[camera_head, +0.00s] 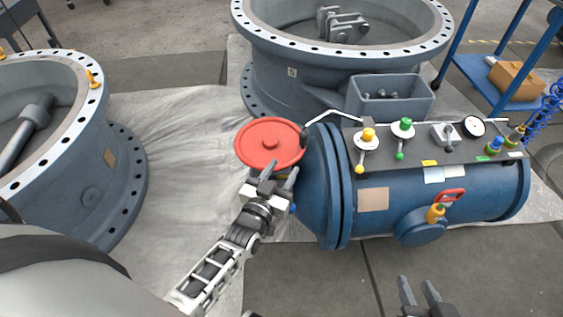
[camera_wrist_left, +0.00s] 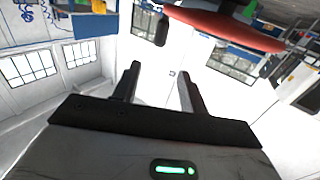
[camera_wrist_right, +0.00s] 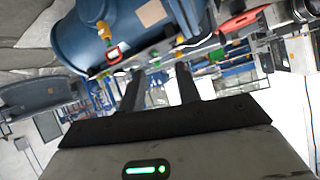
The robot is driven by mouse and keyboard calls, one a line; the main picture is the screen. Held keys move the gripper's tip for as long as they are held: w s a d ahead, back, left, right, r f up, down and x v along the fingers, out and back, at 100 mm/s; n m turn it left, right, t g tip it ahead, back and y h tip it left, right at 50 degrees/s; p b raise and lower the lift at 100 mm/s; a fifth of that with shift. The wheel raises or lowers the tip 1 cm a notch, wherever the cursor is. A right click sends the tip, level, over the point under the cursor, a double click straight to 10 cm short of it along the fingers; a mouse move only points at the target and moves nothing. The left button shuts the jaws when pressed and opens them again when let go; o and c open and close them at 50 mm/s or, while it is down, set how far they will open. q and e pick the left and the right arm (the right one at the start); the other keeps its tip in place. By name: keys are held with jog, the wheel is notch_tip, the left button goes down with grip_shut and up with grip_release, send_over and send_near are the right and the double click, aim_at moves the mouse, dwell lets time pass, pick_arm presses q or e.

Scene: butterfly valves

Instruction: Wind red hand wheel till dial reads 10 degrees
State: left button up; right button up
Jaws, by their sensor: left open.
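The red hand wheel (camera_head: 270,143) sits at the left end of the blue tank, its flat face up. It also shows at the top of the left wrist view (camera_wrist_left: 225,26), with a dark knob (camera_wrist_left: 161,30) beside its rim. My left gripper (camera_head: 279,172) is open at the wheel's near edge, with nothing seen between its fingers; I cannot tell whether it touches the rim. A round white dial (camera_head: 473,126) with a black rim stands at the panel's right; its reading is too small to make out. My right gripper (camera_head: 417,283) is open and empty, in front of the tank.
A grey bin (camera_head: 390,108) stands behind. Large flanged pipes stand left (camera_head: 110,150) and behind (camera_head: 300,75). Floor in front is clear.

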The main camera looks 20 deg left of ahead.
pick_arm(q)
jog(key=shift+s, duration=0.4)
